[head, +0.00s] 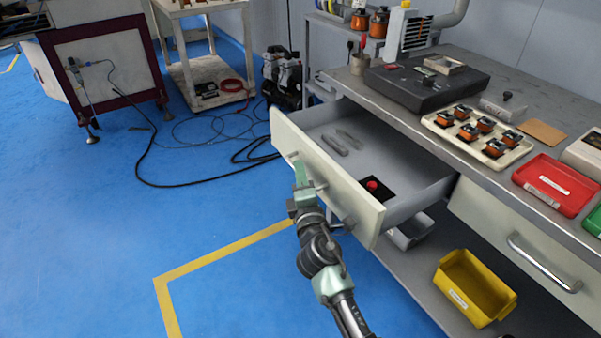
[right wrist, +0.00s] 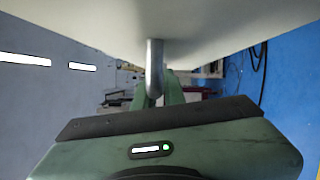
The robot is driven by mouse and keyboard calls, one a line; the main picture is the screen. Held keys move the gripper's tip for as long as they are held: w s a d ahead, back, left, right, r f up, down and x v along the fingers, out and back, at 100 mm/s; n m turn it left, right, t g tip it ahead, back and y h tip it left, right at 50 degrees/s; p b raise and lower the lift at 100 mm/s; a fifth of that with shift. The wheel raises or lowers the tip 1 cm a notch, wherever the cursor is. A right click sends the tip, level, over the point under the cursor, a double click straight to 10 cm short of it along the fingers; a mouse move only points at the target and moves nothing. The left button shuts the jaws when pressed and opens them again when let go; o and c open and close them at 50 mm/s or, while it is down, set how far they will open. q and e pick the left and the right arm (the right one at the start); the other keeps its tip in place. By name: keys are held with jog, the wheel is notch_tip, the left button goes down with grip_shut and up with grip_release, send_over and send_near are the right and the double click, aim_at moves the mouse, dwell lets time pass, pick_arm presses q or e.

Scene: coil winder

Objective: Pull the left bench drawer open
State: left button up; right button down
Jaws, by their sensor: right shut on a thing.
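The left bench drawer (head: 365,218) stands pulled well out from the bench, with its grey inside showing. In it lie two grey elongated items (head: 341,142) and a black plate with a red button (head: 373,187). My right gripper (head: 303,176) is at the drawer's front, shut on the metal bar handle (head: 321,187). In the right wrist view the handle (right wrist: 155,68) runs between the green fingers (right wrist: 160,96), under the pale drawer front (right wrist: 210,25). The fingers hide part of the handle. My left gripper is not in view.
The benchtop holds a black box (head: 425,84), a tray of orange-black parts (head: 480,131) and a red bin (head: 556,184). A closed right drawer (head: 500,225) and a yellow bin (head: 475,287) sit at the right. Blue floor (head: 220,200) is clear before the drawer; cables lie farther back.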

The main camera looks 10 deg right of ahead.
jog(key=c, duration=1.5)
grip_release()
jog(key=shift+f, duration=0.1)
jog(key=shift+c, duration=0.2)
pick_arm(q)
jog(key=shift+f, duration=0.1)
pick_arm(e)
jog(key=shift+o, duration=0.2)
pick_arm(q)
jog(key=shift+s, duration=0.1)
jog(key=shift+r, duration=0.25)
pick_arm(e)
jog(key=s, duration=0.7)
jog(key=shift+s+f, duration=0.25)
jog(key=shift+s, duration=0.15)
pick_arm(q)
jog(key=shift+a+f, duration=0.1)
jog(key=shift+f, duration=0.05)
pick_arm(e)
jog(key=shift+a, duration=0.1)
